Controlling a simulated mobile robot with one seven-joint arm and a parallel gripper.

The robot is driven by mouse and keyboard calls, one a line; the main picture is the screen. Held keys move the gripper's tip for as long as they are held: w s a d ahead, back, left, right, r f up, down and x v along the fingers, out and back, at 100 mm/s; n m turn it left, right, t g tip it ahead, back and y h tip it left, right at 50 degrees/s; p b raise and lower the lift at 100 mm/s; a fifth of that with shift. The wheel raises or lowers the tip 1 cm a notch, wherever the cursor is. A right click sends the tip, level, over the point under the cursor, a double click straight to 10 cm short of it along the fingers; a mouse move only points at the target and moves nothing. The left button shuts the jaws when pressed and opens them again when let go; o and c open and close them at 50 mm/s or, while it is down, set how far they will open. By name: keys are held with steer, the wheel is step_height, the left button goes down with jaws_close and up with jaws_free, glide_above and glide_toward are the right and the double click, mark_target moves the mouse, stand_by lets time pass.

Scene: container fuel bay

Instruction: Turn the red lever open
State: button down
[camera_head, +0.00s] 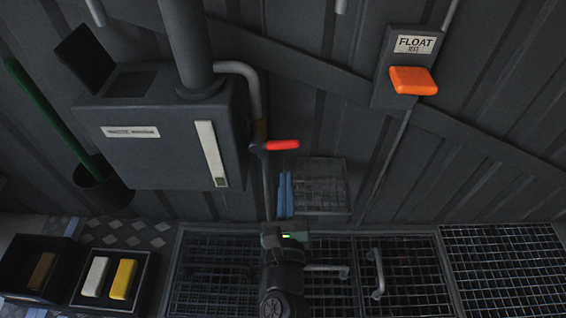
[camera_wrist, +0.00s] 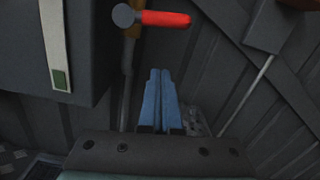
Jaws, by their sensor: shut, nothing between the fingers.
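The red lever (camera_head: 281,145) sticks out to the right from a dark pivot on a thin vertical pipe, beside the grey wall box. It also shows in the wrist view (camera_wrist: 165,19) at the top, pointing right with a slight downward tilt. My gripper (camera_head: 286,178) has blue fingers and points up just below the lever in the head view. In the wrist view the fingertips (camera_wrist: 160,74) are side by side, shut and empty, with a gap between them and the lever. Nothing hides the lever.
The grey box (camera_head: 165,158) with a waste label and the pipe stand left of the lever. A wire basket (camera_head: 322,185) hangs right of my fingers. An orange float switch (camera_head: 413,80) is at upper right. Two dark trays (camera_head: 142,300) lie lower left. Grated floor (camera_head: 500,270) spreads below.

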steer(key=shift+w+a+r+p, duration=0.1)
steer(key=shift+w+r+p, duration=0.25)
steer(key=shift+r+p, duration=0.3)
steer(key=shift+w+a+r+p, duration=0.15)
steer(key=shift+w+r+p, duration=0.2)
steer(key=shift+r+p, duration=0.35)
steer(key=shift+w+a+r+p, duration=0.1)
steer(key=shift+w+r+p, duration=0.25)
steer(key=shift+r+p, duration=0.3)
steer(key=shift+r+n+p, duration=0.2)
steer(key=shift+n+p, duration=0.1)
steer(key=shift+p, duration=0.2)
